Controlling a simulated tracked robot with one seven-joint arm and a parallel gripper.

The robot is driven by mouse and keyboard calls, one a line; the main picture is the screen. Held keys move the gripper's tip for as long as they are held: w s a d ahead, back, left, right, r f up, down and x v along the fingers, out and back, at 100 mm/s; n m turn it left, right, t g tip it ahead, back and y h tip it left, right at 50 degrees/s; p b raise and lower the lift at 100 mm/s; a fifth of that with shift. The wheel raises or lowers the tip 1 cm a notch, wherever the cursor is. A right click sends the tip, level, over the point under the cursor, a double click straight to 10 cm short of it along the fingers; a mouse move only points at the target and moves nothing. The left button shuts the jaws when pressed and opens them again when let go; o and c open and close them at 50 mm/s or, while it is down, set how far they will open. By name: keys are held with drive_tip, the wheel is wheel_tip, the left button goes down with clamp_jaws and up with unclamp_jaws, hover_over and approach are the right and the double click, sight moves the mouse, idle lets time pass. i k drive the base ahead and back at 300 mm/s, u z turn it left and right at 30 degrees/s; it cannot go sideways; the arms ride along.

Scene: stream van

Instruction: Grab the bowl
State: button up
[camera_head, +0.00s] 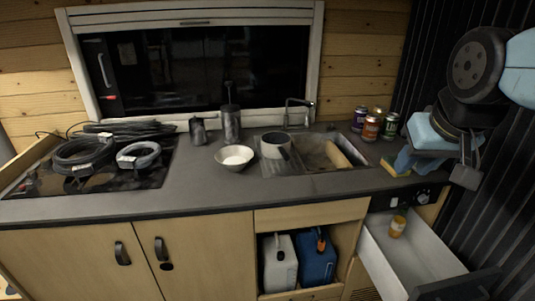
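The bowl (234,165) is small, round and pale, with a bright patch inside. It stands upright on the dark grey counter, just left of the sink. My gripper (467,172) hangs at the right of the view, in front of the dark ribbed wall and above the open drawer. It is far to the right of the bowl and apart from it. The fingers are small and dark here, and I cannot tell whether they are open or shut.
A dark metal pot (197,131) and a tall press (231,122) stand behind the bowl. A cup (275,147) stands at the sink (325,150). Cans (371,127) stand to its right. Cable coils (85,157) lie left. A drawer (410,255) is open. The counter before the bowl is clear.

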sight(226, 152)
drive_tip(key=u, duration=0.3)
drive_tip(key=i, duration=0.15)
drive_tip(key=z, duration=2)
drive_tip(key=k, duration=1.65)
drive_tip(key=u, duration=0.7)
drive_tip(key=i, duration=0.2)
drive_tip(key=u, duration=1.45)
drive_tip(key=i, duration=0.85)
drive_tip(key=z, duration=0.05)
